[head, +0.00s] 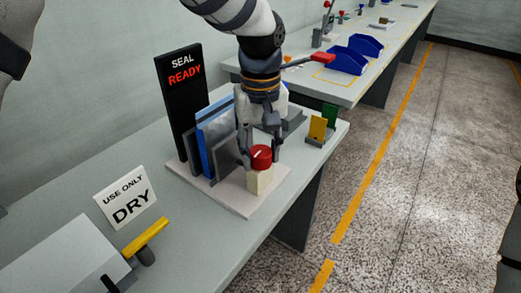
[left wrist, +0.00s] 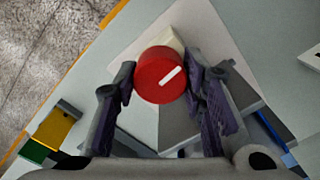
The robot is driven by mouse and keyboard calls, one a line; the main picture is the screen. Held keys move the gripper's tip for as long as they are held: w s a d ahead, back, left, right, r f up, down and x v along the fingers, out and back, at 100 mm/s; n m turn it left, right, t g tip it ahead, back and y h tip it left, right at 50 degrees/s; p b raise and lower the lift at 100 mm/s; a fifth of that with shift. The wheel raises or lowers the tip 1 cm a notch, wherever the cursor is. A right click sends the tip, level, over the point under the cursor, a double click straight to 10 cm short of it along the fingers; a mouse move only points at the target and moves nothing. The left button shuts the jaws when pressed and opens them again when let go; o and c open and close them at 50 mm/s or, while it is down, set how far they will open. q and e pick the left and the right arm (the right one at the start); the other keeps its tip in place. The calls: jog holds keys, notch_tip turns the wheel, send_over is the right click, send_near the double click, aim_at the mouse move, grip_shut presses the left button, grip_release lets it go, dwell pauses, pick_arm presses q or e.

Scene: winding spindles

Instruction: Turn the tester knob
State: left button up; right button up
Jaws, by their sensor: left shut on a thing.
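The tester knob (head: 261,157) is a red round cap with a white pointer line, on top of a cream block (head: 259,181). The block stands at the front of the tester's pale base plate (head: 232,200). My left gripper (head: 262,162) comes down from above with one finger on each side of the knob, shut on it. In the left wrist view the knob (left wrist: 160,75) sits between the fingertips, its white line slanting up to the right. A black sign (head: 182,100) behind reads "SEAL READY", with READY in red. My right gripper does not show clearly.
Blue and grey upright plates (head: 216,135) stand close behind the knob. Yellow and green plates (head: 318,129) stand to the right near the table edge. A "USE ONLY DRY" card (head: 126,197) and a yellow-handled lever (head: 145,236) are at front left. Blue bins (head: 348,60) stand on the far bench.

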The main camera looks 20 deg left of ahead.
pick_arm(q)
jog(key=m, duration=0.4)
jog(key=shift+m, duration=0.3)
jog(key=m, duration=0.4)
jog(key=shift+f+m, duration=0.1)
jog(key=shift+m, duration=0.2)
jog(key=m, duration=0.4)
jog(key=shift+m, duration=0.3)
jog(key=m, duration=1.3)
jog(key=shift+m, duration=0.3)
jog(key=m, duration=0.9)
jog(key=shift+s, duration=0.1)
